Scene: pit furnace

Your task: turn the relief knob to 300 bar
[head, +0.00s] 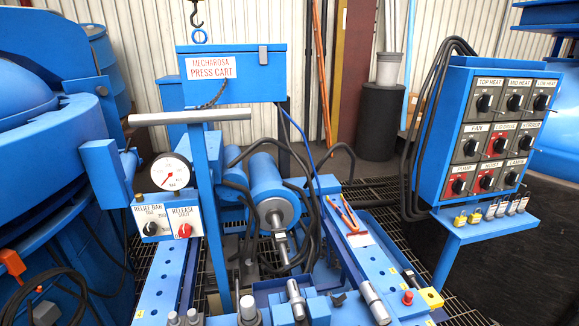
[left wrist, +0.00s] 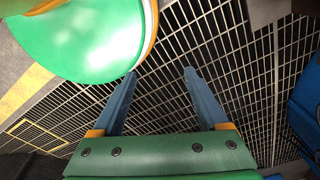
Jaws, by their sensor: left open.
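The relief knob (head: 150,228) is a small black knob on the left half of a white panel (head: 167,218) labelled "RELIEF BAR", with numbers around it. Its exact setting is too small to read. A red release knob (head: 184,230) sits just right of it. A round white pressure gauge (head: 171,171) with a red needle stands above the panel. My left gripper (left wrist: 160,73) shows only in the left wrist view, open and empty above a floor grating. The knob is not in that view. My right gripper is in neither view.
A blue upright and grey crossbar (head: 190,117) stand beside the panel. A blue cylinder (head: 266,180) with black hoses lies to the right. A control box (head: 495,130) with several knobs stands at far right. A large blue vessel (head: 45,130) is at left. Metal grating (left wrist: 225,70) covers the floor.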

